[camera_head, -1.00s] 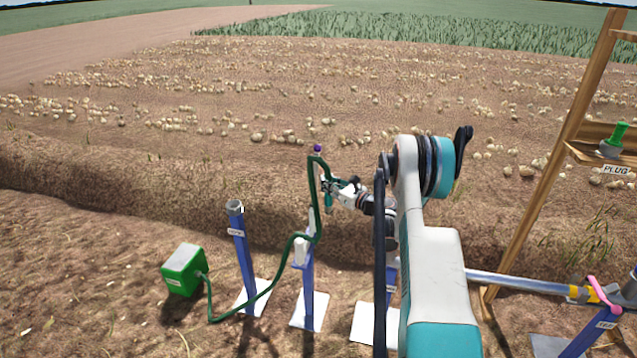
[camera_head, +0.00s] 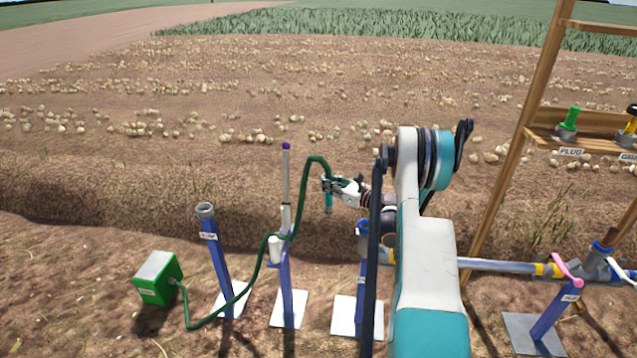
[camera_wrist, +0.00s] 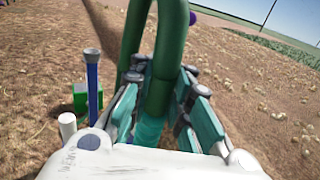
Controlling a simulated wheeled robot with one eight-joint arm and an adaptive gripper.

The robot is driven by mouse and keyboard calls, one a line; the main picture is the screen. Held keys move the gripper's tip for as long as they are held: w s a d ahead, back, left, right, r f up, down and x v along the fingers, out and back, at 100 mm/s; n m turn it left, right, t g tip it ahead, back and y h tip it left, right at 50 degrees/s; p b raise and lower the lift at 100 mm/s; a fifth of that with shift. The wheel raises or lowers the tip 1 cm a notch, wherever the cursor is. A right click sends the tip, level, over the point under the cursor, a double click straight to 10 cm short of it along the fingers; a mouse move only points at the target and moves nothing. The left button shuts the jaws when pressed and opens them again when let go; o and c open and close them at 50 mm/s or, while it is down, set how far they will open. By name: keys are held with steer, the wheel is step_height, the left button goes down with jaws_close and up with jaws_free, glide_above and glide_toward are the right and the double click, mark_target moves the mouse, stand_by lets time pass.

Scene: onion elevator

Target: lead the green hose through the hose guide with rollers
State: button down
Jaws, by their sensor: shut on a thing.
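The green hose (camera_head: 238,293) leaves a green box (camera_head: 158,278), sags, climbs past the hose guide (camera_head: 286,275) and arches over to my gripper (camera_head: 328,186). The guide is a blue post with white rollers (camera_head: 275,249) and a tall purple-tipped rod (camera_head: 286,172). The hose crosses at the rollers; I cannot tell whether it sits between them. My gripper is right of the rod, shut on the hose near its teal end (camera_head: 328,204), which hangs down. In the wrist view the hose (camera_wrist: 165,45) loops above my gripper's fingers (camera_wrist: 155,110), and a white roller (camera_wrist: 67,126) shows at left.
A grey-topped blue post (camera_head: 215,250) stands between box and guide. Another blue post (camera_head: 362,275) is close to my arm, partly hidden. A grey pipe (camera_head: 500,265) runs right to a pink-clipped stand (camera_head: 548,322). A wooden shelf (camera_head: 590,143) holds a green plug (camera_head: 568,122). Open soil lies behind.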

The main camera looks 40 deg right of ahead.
steer(key=s+d, duration=0.8)
steer(key=s, duration=0.2)
steer(key=shift+d, duration=0.4)
steer(key=shift+s, duration=0.1)
